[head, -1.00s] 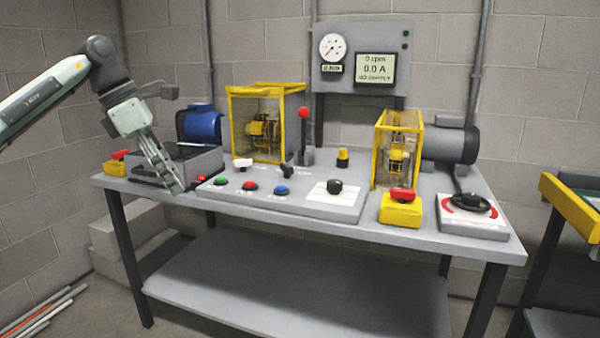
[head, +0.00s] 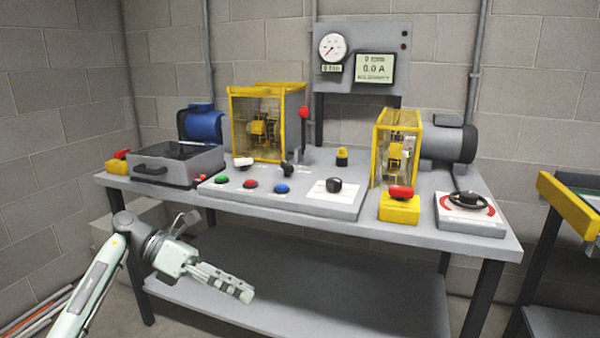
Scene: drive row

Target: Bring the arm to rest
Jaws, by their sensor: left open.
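My left arm comes in from the lower left of the head view. Its gripper (head: 236,287) is low, in front of the bench's near edge and below the top, seen against the lower shelf. The fingers point right and slightly down, with nothing between them; it is open and touches nothing that I can make out. My right gripper is not in view.
The grey bench (head: 455,240) carries a control panel (head: 305,203) with coloured buttons, a grey drawer box (head: 178,163), yellow guards (head: 270,125), a red-and-yellow switch (head: 399,205) and a handwheel (head: 466,203). A lower shelf (head: 350,290) lies beneath. Pipes lie at the lower left.

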